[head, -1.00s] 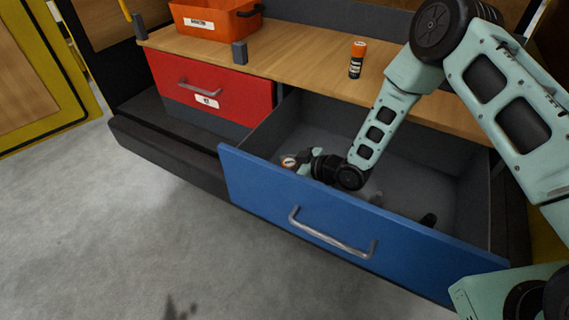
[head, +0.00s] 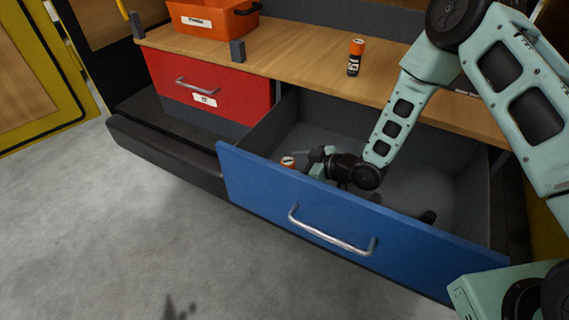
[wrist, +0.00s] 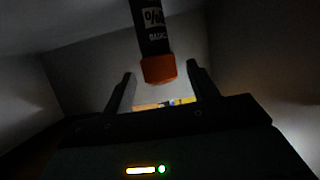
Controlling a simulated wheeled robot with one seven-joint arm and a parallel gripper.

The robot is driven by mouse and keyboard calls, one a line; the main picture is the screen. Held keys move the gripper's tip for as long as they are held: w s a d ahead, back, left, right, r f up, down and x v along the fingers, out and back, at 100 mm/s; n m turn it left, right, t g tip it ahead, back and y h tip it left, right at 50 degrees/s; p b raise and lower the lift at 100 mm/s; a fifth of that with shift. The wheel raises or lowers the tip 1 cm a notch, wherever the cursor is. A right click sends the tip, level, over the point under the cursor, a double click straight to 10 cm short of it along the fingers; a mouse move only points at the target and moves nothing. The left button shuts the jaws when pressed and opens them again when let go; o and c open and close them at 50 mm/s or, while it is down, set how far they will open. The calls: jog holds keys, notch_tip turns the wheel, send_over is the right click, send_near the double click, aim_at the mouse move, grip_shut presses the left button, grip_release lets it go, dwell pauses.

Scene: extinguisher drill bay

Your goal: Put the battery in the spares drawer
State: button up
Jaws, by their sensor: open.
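A black battery with an orange top (head: 288,162) stands inside the open blue drawer (head: 330,212), near its front left corner. Only its top shows over the drawer front. In the wrist view the battery (wrist: 153,35) shows black with white lettering and an orange end, seen between and beyond my fingers. My gripper (head: 313,159) is open and empty inside the drawer, just right of the battery, with a small gap between them. A similar orange-topped black battery (head: 355,58) stands upright on the wooden bench top above the drawer.
A shut red drawer (head: 222,82) is to the left of the blue one. An orange bin (head: 213,20) and a grey post (head: 238,51) stand on the bench (head: 300,62). The floor in front is clear.

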jog(key=v, duration=0.8)
jog(key=shift+b, duration=0.35)
